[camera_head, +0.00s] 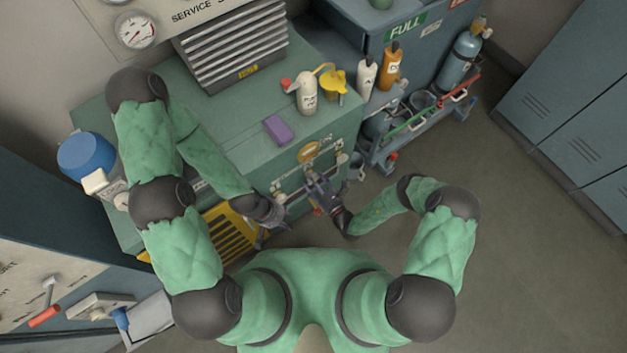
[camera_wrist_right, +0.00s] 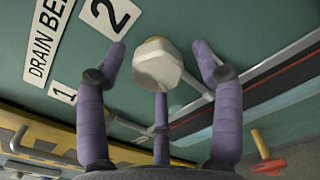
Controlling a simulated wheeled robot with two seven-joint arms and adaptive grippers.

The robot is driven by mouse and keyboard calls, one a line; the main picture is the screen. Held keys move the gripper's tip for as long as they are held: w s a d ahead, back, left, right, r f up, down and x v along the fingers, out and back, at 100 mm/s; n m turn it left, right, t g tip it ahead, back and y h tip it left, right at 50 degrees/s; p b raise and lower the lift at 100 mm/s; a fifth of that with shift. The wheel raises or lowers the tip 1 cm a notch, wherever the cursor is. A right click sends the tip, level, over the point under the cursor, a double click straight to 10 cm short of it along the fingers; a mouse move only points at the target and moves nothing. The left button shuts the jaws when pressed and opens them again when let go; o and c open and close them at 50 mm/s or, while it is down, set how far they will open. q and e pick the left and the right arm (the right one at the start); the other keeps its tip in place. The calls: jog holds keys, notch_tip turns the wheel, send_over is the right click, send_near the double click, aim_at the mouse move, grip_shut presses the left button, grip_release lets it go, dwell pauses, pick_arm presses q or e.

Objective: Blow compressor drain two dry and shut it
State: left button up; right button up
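The compressor (camera_head: 235,125) is a green cabinet. Its front panel shows a "2" label (camera_wrist_right: 110,12) in the right wrist view. Just beside that label is a pale faceted knob (camera_wrist_right: 158,66). My right gripper (camera_wrist_right: 160,52) is open, its purple fingers spread either side of the knob with visible gaps; a third finger stands below it. In the head view my right gripper (camera_head: 318,188) is at the compressor's front. My left gripper (camera_head: 277,215) is also near that front, lower and to the left; its fingers are too small to read. The drain outlet and any water cannot be made out.
A "1" label (camera_wrist_right: 62,93) is left of the "2". A purple block (camera_head: 278,130), a white bottle (camera_head: 307,92) and a yellow can (camera_head: 333,82) stand on the compressor top. A cart with a blue cylinder (camera_head: 459,62) is at right. Floor at right is clear.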

jog(key=shift+d+r, duration=0.1)
jog(key=v, duration=1.2)
dwell(0.7)
